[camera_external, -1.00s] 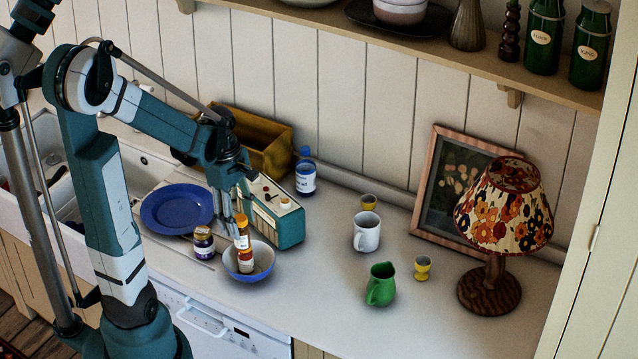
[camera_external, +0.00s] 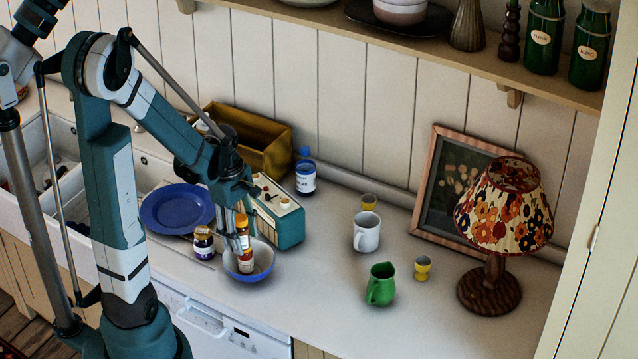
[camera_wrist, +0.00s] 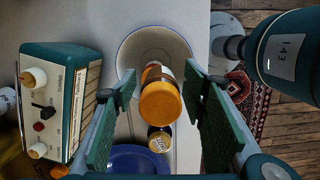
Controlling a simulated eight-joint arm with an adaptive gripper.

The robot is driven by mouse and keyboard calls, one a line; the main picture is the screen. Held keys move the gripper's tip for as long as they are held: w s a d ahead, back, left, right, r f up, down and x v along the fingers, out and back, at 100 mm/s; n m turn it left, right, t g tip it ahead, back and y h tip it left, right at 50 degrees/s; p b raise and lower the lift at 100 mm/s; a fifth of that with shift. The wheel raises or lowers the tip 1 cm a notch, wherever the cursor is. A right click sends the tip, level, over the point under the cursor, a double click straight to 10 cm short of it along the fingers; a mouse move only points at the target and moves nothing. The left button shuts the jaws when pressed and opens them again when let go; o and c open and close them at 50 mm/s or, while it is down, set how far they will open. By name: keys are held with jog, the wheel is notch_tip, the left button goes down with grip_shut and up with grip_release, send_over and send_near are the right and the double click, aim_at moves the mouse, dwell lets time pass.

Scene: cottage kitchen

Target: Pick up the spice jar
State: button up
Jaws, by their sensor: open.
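The spice jar, with an orange cap and white label (camera_external: 246,266), stands in a blue-rimmed bowl (camera_external: 264,272) on the counter. In the wrist view the jar's orange cap (camera_wrist: 160,103) lies between the two finger pads, with the bowl (camera_wrist: 128,50) beyond it. My gripper (camera_external: 238,250) is at the jar, with its fingers pointing down and partly covering it. In the wrist view my gripper (camera_wrist: 162,82) is open, with a visible gap between the jar and each pad, wider on the right.
A dark jar with a pale lid (camera_external: 203,243) stands just left of the bowl. A teal radio (camera_external: 278,226) stands close behind it. A blue plate (camera_external: 165,210) lies to the left. A green jug (camera_external: 381,285) and white mug (camera_external: 366,232) stand right; the front counter between is clear.

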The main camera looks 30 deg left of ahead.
aim_at(242, 219)
jog(key=shift+c, duration=0.7)
jog(key=c, duration=1)
jog(key=shift+r, duration=0.15)
jog(key=shift+r, duration=4.85)
